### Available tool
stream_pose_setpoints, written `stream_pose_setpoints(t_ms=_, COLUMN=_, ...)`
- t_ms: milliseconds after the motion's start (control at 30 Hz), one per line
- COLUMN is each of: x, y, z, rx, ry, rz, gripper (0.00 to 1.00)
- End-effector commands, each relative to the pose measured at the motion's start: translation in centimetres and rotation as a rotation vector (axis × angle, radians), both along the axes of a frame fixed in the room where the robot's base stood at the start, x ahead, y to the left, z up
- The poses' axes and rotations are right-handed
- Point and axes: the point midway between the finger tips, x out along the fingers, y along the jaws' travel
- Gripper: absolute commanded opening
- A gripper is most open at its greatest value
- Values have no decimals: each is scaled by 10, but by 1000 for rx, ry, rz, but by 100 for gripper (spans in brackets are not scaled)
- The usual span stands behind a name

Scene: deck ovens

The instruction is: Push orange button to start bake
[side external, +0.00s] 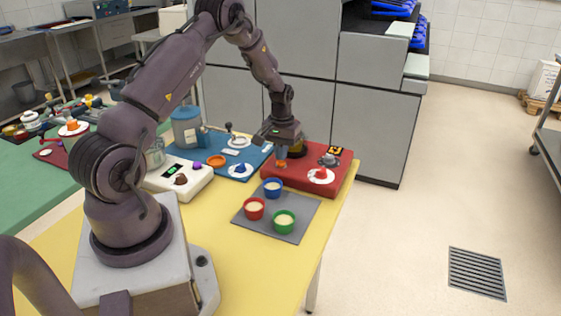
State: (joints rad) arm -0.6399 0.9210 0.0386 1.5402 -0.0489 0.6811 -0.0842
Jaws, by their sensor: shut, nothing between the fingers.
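My gripper (284,150) points down over the left part of a red control box (300,182). Its fingers are shut and hold nothing. A small orange part (281,164) shows directly below the fingertips. It is partly hidden, and I cannot tell whether it is a button or whether the fingers touch it. On the same box are a red button on a white disc (321,175), a dark knob (328,160) and a yellow-and-black label (336,150). An orange round piece (216,161) is on the blue panel (207,156) to the left.
A white device (170,186) with a display stands left. Grey ovens (370,130) rise behind the yellow table (235,262).

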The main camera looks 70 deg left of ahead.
Motion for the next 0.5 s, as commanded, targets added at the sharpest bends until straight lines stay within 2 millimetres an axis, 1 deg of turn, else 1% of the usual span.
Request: stream_pose_setpoints(t_ms=500, x=0, y=0, z=-8, rx=-1, ry=1, rz=0, gripper=0)
